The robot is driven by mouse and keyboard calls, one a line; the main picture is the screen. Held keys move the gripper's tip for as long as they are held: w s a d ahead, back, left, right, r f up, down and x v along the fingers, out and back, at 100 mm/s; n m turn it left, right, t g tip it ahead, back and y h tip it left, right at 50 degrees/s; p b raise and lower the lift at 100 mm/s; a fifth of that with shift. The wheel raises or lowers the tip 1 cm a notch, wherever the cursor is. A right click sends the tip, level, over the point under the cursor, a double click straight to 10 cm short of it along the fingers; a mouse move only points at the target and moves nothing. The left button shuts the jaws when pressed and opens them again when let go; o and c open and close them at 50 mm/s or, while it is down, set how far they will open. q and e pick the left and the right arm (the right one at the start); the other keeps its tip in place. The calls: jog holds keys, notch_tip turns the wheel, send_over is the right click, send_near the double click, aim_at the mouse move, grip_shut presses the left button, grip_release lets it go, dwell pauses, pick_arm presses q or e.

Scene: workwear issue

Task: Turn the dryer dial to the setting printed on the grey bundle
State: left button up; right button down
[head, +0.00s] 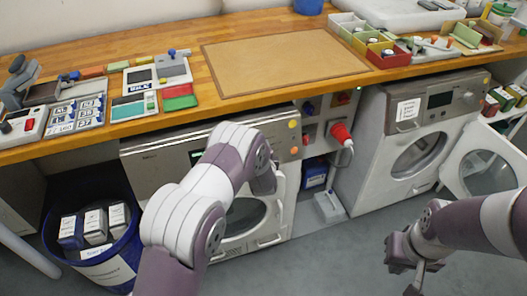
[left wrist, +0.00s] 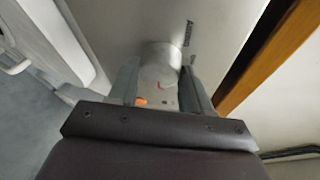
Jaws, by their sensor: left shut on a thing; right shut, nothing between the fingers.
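In the left wrist view my left gripper (left wrist: 162,88) is shut on a round grey dial (left wrist: 160,62) on a pale machine panel. The dial has a red mark, and small dark print is on the panel beside it. In the head view my left arm reaches to the left machine (head: 160,165) and hides part of its front; the fingertips are not clear there. Packed bundles stand in a blue bin (head: 125,262) at the lower left; the middle one looks like the grey bundle (head: 95,226), its print too small to read. My right gripper (head: 405,265) is shut and empty, above the floor.
A wooden worktop (head: 120,60) runs above the machines, with a brown mat (head: 285,60) and several small devices. A right machine (head: 375,150) has its round door (head: 487,172) open. A red plug-like part (head: 341,132) sits between the machines.

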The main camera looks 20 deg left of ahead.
pick_arm(q)
jog(key=shift+s+f, duration=0.1)
jog(key=o, duration=1.1)
jog(key=shift+c, duration=0.2)
jog(key=p+v, duration=0.1)
jog(key=v, duration=1.1)
jog(key=shift+s+r, duration=0.25)
jog(key=shift+d, duration=0.1)
